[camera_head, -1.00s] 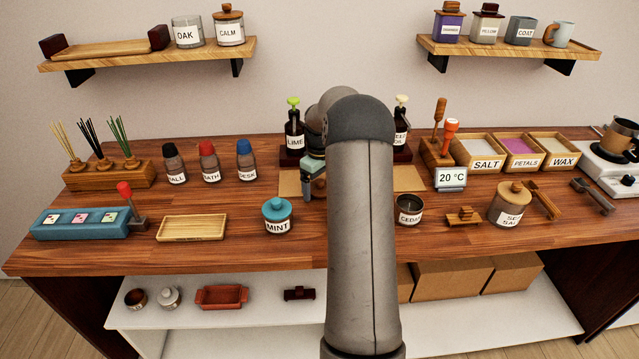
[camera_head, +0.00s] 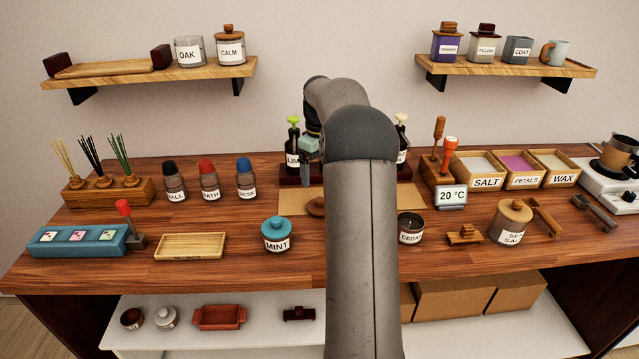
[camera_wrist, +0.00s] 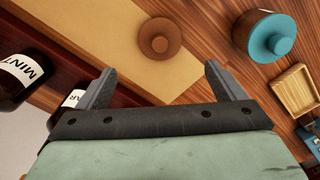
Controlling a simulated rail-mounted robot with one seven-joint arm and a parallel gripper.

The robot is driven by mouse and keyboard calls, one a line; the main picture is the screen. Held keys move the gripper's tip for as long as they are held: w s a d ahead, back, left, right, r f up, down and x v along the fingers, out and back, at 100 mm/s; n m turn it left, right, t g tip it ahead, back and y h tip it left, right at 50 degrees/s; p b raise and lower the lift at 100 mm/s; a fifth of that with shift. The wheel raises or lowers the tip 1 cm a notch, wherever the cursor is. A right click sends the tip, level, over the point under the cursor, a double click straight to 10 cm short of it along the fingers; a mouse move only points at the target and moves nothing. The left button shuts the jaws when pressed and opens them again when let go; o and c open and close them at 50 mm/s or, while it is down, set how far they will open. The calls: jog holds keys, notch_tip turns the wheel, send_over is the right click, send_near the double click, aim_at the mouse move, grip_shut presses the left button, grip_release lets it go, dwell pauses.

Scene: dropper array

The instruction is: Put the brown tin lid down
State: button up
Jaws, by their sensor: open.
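The brown lid (camera_head: 316,207) is round with a small knob and lies knob up on the tan mat (camera_head: 293,203), left of my arm. It also shows in the wrist view (camera_wrist: 159,39), resting on the mat and apart from the fingers. My gripper (camera_head: 308,172) is raised above and behind the lid, near the dark bottle labelled LIME. In the wrist view my gripper (camera_wrist: 160,85) has its two fingers wide apart with nothing between them. My arm hides the middle of the mat.
The MINT jar (camera_head: 277,236) with a teal lid stands front left of the mat. The CEDAR jar (camera_head: 410,228) stands right of my arm. Dark pump bottles (camera_head: 293,148) stand on a stand behind the mat. Bare wood lies between the MINT jar and the wooden tray (camera_head: 190,246).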

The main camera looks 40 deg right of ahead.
jog(key=s+a+r, duration=0.2)
jog(key=s+a, duration=0.3)
jog(key=a, duration=0.7)
jog(key=s+a+r, duration=0.1)
jog(key=s+a, duration=0.5)
jog(key=a, duration=0.6)
jog(key=s+a+f+m, duration=0.1)
jog(key=s+a+f, duration=0.2)
jog(key=s, duration=0.6)
jog(key=s+a+f+m, duration=0.1)
jog(key=s+a+f, duration=0.2)
jog(key=s+a, duration=0.4)
jog(key=shift+s+a+f, duration=0.15)
jog(key=shift+s, duration=0.8)
